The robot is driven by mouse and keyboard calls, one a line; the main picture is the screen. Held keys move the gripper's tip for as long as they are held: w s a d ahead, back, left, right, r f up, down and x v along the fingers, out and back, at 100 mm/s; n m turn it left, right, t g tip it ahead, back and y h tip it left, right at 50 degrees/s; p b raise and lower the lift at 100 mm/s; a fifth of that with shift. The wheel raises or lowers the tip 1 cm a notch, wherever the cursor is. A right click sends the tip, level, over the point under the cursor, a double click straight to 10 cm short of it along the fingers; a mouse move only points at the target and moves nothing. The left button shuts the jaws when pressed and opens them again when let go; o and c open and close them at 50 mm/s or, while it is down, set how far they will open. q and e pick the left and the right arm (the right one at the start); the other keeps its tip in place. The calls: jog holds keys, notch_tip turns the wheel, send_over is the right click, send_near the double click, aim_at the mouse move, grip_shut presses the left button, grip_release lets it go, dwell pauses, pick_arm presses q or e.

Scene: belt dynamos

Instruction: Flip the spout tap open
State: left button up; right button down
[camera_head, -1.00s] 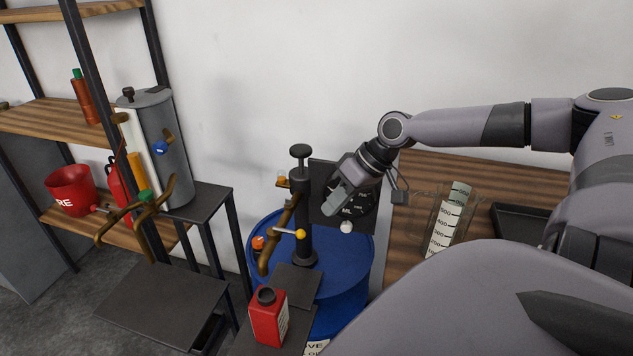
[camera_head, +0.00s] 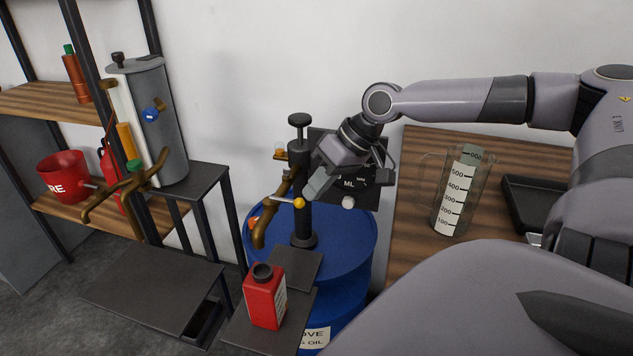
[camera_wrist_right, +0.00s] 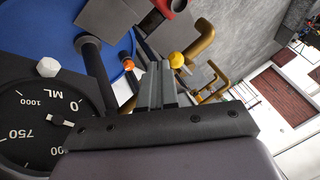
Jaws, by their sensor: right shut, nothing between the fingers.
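The brown spout (camera_head: 264,222) hangs on the left of the black pump column (camera_head: 304,215) on the blue drum (camera_head: 350,255). A short tap lever with a yellow ball (camera_head: 299,203) crosses it, the ball on the right. My right gripper (camera_head: 314,192) is shut and empty, its tips just above and right of the ball. In the right wrist view the yellow ball (camera_wrist_right: 176,59) sits just beyond the shut fingertips (camera_wrist_right: 159,67); I cannot tell whether they touch. My left gripper is not in view.
A black dial plate (camera_head: 350,185) with a white knob (camera_head: 348,202) stands behind my gripper. A red bottle (camera_head: 264,298) stands on a ledge in front. A measuring jug (camera_head: 458,200) is on the wooden bench at right. A grey urn (camera_head: 155,120) stands at left.

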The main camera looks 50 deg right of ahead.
dwell(0.5)
pick_arm(q)
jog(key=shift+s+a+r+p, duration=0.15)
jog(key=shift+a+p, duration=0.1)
jog(key=shift+p, duration=0.15)
pick_arm(e)
jog(key=shift+s+a+m, duration=0.15)
jog(key=shift+a+m, duration=0.1)
jog(key=shift+m, duration=0.05)
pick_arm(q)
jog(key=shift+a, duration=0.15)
